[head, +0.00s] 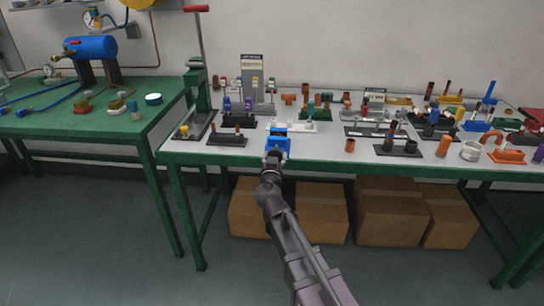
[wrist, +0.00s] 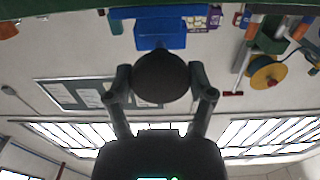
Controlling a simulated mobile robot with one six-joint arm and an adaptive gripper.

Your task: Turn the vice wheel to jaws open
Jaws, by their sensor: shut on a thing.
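The blue vice (head: 277,140) sits at the front edge of the grey-topped bench, left of the bench's middle. In the wrist view the vice (wrist: 152,34) is at the top, behind its dark round wheel (wrist: 161,75). My gripper (head: 276,155) reaches the front of the vice from below. In the wrist view the two fingers of my gripper (wrist: 161,82) sit on either side of the wheel and are shut on it. The wheel is mostly hidden by my gripper in the head view. How far the vice jaws stand apart cannot be made out.
Several small pipe-fitting stands crowd the bench (head: 320,152) behind and right of the vice. A tall green press with a red handle (head: 196,8) stands left. Cardboard boxes (head: 322,212) lie under the bench. The floor in front (head: 100,250) is clear.

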